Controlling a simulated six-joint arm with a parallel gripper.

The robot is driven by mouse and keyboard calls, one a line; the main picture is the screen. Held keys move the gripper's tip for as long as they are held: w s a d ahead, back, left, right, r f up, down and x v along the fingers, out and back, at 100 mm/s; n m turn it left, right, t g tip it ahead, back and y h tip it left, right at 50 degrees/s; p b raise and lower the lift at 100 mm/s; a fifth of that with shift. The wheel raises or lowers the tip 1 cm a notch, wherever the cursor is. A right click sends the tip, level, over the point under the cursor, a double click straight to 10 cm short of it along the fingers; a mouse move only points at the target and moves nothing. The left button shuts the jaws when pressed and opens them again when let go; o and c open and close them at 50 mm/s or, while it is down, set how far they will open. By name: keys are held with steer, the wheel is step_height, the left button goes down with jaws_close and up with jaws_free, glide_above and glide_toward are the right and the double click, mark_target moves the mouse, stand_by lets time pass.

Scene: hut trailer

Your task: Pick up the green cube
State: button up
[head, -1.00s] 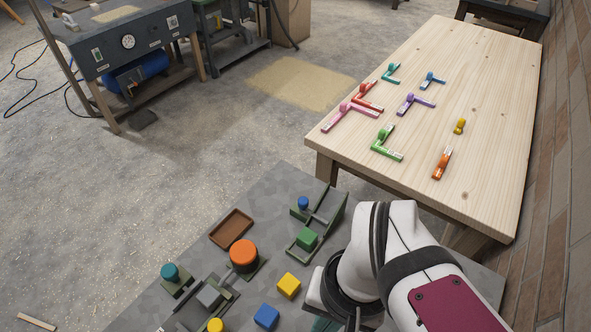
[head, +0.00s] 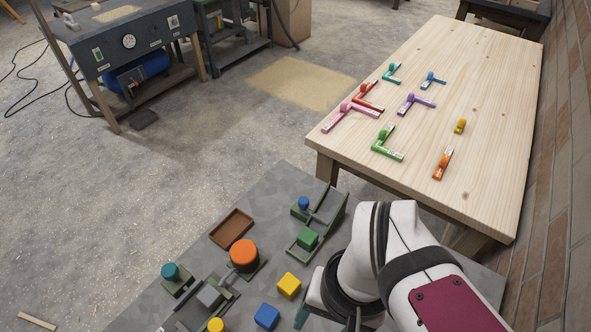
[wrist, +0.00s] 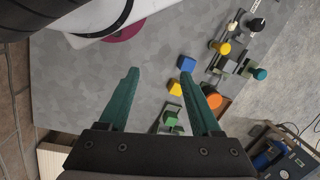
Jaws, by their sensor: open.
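The green cube (head: 307,238) sits in a dark green channel-shaped fixture (head: 329,211) on the grey worktop, with a small blue knob (head: 303,202) at the fixture's far end. In the wrist view the green cube (wrist: 170,119) shows small between my fingers, nearer their bases in the picture. My gripper (wrist: 159,72) has its two teal fingers spread wide with nothing between them. In the head view only a teal finger piece (head: 301,317) shows at the bottom, to the near side of the green cube and apart from it; my arm hides the rest.
A yellow cube (head: 289,285) and a blue cube (head: 266,316) lie on the worktop near my gripper. An orange round knob (head: 243,253) and an empty brown tray (head: 231,229) stand left of the green cube. A wooden table (head: 480,110) with coloured L-shaped pieces is beyond.

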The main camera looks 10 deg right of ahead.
steer(key=w+d+m+h, duration=0.1)
steer(key=w+m, duration=1)
steer(key=w, duration=0.3)
steer(key=m, duration=0.9)
glide_above(308, 236)
step_height(308, 236, down, 4)
steer(key=r, duration=0.1)
steer(key=shift+m+h, duration=0.4)
steer(key=shift+m, duration=0.3)
step_height(308, 236, down, 17)
jaws_close()
